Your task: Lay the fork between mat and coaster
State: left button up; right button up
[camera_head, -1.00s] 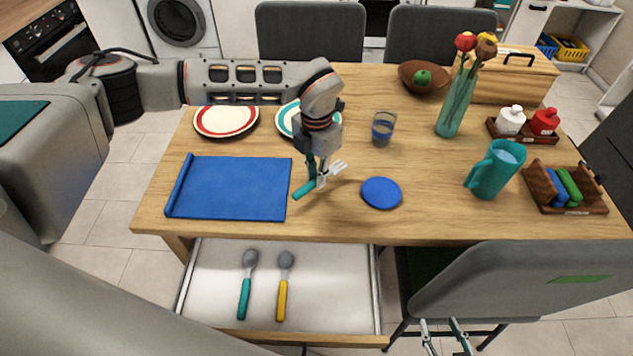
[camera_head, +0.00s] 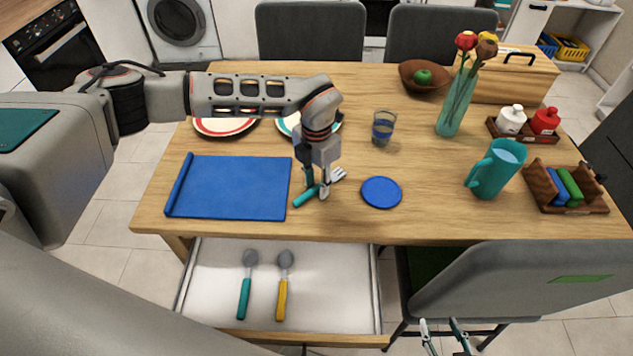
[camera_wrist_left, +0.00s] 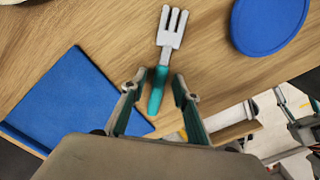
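The fork (camera_head: 307,196), with grey tines and a teal handle, lies diagonally on the table between the blue mat (camera_head: 235,187) and the round blue coaster (camera_head: 381,192). Its handle end is close to the mat's right edge; its tines point up and right. My left gripper (camera_head: 317,190) is right over the fork and hides its middle. In the left wrist view the left gripper (camera_wrist_left: 159,88) is open, its fingers on either side of the fork's handle (camera_wrist_left: 158,92) with gaps. My right gripper (camera_head: 444,336) is open and empty at the bottom, beyond the table's front edge.
An open drawer (camera_head: 330,300) below the front edge holds a teal-handled spoon (camera_head: 245,285) and a yellow-handled spoon (camera_head: 283,287). Two plates (camera_head: 224,126) lie behind the mat. A glass (camera_head: 383,128), a teal pitcher (camera_head: 495,170) and a vase (camera_head: 455,105) stand to the right.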

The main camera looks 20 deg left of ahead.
aim_at(317, 187)
pick_arm(q)
notch_tip(317, 187, up, 12)
jog(key=shift+r, duration=0.2)
dwell(0.7)
